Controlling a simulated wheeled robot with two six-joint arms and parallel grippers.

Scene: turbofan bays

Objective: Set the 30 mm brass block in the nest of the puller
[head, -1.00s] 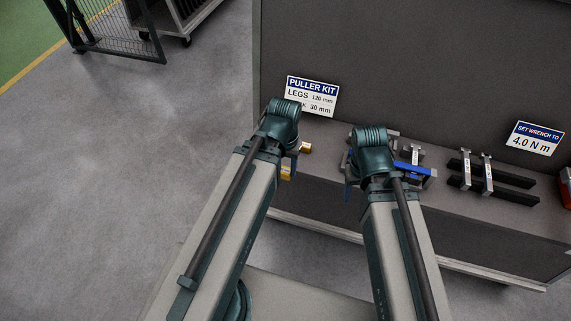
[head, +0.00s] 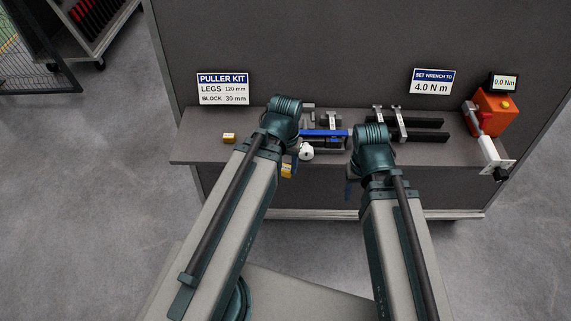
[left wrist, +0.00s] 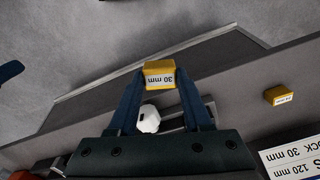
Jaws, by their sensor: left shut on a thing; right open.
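The brass block marked 30 mm (left wrist: 160,74) is held between the fingertips of my left gripper (left wrist: 158,80), in front of the bench edge. In the head view the block (head: 287,170) shows just below my left wrist, with that gripper (head: 287,166) mostly hidden behind the arm. The puller, seemingly the assembly with a blue bar (head: 325,133) and a white round end (head: 306,153), lies on the bench just right of my left wrist, partly hidden. I cannot make out its nest. My right gripper (head: 350,188) is open and empty, largely hidden by its wrist, in front of the bench.
A second brass block (head: 229,138) lies on the bench at the left; it also shows in the left wrist view (left wrist: 279,95). Black bars with metal legs (head: 412,130) lie right of the puller. An orange device (head: 494,110) and a wrench (head: 487,148) are at the right end.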

